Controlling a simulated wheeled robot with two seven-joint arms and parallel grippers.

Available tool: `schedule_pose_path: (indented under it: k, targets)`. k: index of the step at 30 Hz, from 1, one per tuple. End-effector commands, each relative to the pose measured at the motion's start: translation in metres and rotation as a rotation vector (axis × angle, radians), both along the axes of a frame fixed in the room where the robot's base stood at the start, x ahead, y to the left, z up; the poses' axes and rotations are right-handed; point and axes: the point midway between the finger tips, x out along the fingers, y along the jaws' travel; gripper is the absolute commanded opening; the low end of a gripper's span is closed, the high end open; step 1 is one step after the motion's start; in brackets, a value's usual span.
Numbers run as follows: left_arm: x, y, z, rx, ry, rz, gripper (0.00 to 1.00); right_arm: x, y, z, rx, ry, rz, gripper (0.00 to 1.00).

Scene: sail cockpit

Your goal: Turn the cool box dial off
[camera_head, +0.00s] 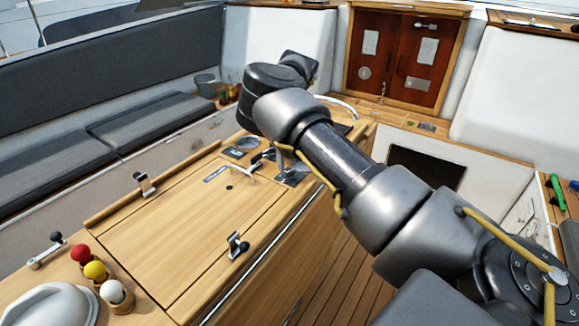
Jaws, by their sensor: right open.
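My right arm reaches in from the lower right across the middle of the view. Its far end, at the right gripper (304,66), is above the far end of the wooden console; the fingers are not clearly visible, but the gripper is open. I cannot make out the cool box dial for certain; the arm covers part of the console's far end. A wooden lid (190,225) with latches on both sides lies shut on the console. My left gripper is not in view.
Dark fittings (242,148) and a metal post on a plate (292,174) stand on the console. Red (80,253), yellow (96,270) and white (113,291) knobs are at the near left. Grey cushions (140,125) line the left. Red doors (392,60) are at the back.

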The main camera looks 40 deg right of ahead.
Motion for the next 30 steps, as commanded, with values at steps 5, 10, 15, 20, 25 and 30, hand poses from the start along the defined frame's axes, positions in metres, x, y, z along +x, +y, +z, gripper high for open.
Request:
schedule_pose_path:
  k: [5, 10, 15, 20, 25, 30]
  targets:
    - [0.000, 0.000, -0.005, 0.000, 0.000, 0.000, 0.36, 0.001, 0.000, 0.037, 0.001, -0.006, 0.000, 0.51]
    - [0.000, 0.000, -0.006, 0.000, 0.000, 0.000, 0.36, 0.001, 0.000, 0.064, 0.001, -0.004, 0.000, 0.51]
    - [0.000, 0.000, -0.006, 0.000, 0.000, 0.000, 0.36, 0.001, 0.000, 0.076, 0.000, -0.002, 0.000, 0.51]
    - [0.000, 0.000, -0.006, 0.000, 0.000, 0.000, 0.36, 0.001, 0.000, 0.077, 0.000, -0.002, 0.000, 0.51]
    - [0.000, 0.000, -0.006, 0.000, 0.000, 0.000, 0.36, 0.001, 0.000, 0.077, 0.000, -0.001, 0.000, 0.51]
    - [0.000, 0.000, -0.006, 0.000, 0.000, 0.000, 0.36, 0.001, 0.000, 0.077, 0.000, -0.001, 0.000, 0.51]
